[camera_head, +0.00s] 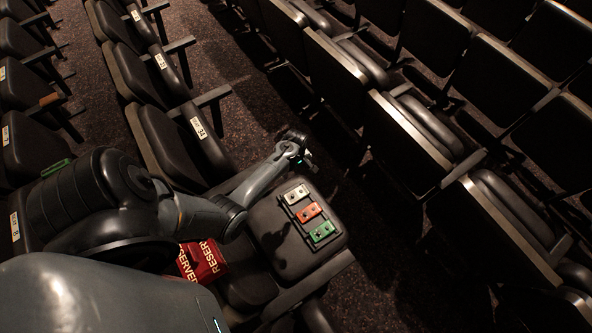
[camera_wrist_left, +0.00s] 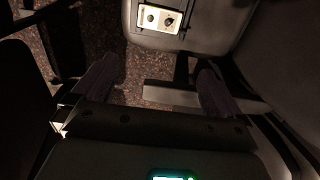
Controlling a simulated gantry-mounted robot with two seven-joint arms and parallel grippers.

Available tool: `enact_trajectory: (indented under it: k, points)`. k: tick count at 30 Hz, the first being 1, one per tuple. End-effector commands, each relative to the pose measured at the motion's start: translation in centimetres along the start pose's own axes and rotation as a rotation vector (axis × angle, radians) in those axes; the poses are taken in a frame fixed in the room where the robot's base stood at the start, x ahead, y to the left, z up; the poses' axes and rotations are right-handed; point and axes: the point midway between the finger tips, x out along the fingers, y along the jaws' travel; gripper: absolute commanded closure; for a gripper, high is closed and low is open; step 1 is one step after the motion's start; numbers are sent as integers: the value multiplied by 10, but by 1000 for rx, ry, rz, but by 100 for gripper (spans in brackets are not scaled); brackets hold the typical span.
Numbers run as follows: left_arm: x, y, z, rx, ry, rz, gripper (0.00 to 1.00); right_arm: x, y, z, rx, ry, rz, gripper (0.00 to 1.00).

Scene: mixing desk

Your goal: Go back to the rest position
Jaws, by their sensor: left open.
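My left arm comes in from the left in the head view, and its gripper (camera_head: 304,160) is over the back edge of a dark seat. In the left wrist view the two fingers of my left gripper (camera_wrist_left: 157,85) stand wide apart with nothing between them. The white block (camera_head: 296,194), the orange-red block (camera_head: 308,212) and the green block (camera_head: 322,231) sit in a row on a dark holder on the seat cushion. The white block also shows in the left wrist view (camera_wrist_left: 160,18), beyond the fingers and apart from them. My right gripper is not in view.
Rows of dark folding seats surround the arm. A red cloth marked RESERVED (camera_head: 202,262) lies beside the block seat, below my arm. A green object (camera_head: 56,167) lies on a seat at the left. A speckled carpet aisle (camera_head: 235,60) is clear.

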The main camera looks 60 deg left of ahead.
Motion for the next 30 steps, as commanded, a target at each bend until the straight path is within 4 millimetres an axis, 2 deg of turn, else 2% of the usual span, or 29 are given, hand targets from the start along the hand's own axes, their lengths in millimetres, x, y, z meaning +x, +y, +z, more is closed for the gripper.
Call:
enact_trajectory:
  k: [1, 7, 13, 17, 20, 25, 28, 30]
  points:
    - [-15, 0, 0, 0, -1, 0, 0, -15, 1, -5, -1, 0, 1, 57]
    - [-36, 0, 0, -1, -1, -2, 0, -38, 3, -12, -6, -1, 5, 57]
    - [-44, -1, 0, 0, -1, -2, 0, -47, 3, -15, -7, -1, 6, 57]
    - [-37, -12, -1, 0, 0, -20, 0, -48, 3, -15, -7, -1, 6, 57]
    - [-25, -35, -3, 0, 4, -55, 0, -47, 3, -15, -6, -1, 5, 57]
    - [0, -98, -6, 49, 42, -142, 0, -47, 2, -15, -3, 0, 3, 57]
    - [-6, -125, -5, 130, 96, -150, 0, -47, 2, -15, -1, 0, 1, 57]
    - [-18, -135, 3, 220, 128, -139, 0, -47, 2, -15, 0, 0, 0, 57]
